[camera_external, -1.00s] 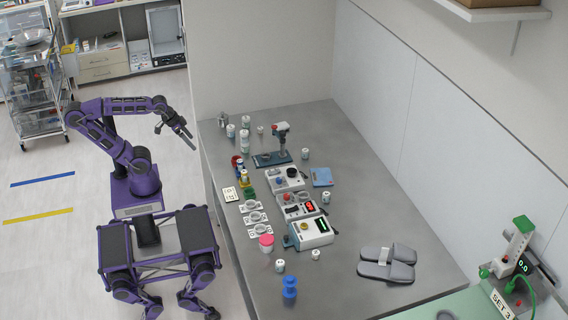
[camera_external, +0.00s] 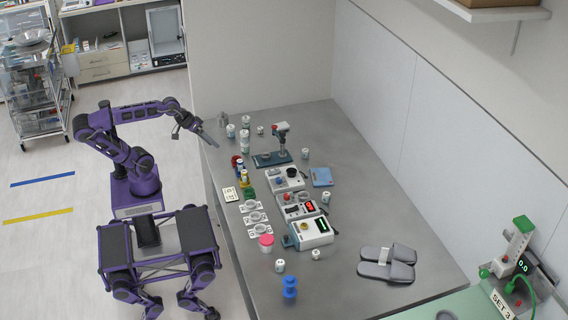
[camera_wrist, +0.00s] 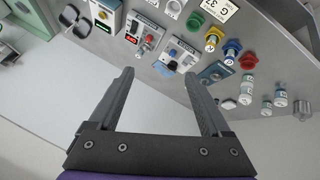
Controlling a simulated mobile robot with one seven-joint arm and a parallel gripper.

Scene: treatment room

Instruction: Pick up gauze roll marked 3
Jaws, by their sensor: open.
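Several small white rolls with dark marks stand on the grey table. One is at the table's far left (camera_external: 230,131), two are stacked beside it (camera_external: 245,130), and one stands by the blue pad (camera_external: 326,198). Others stand near the front (camera_external: 279,265) and by the control boxes (camera_external: 316,254). The marks are too small to read, so I cannot tell which is marked 3. My gripper (camera_external: 212,139) is open and empty over the table's left edge. In the wrist view its fingers (camera_wrist: 160,76) are apart, with a white roll (camera_wrist: 280,98) off to the right.
Control boxes (camera_external: 286,179) fill the table's middle, with a stand (camera_external: 282,143) behind them. A blue object (camera_external: 289,288) and grey slippers (camera_external: 388,262) are in front.

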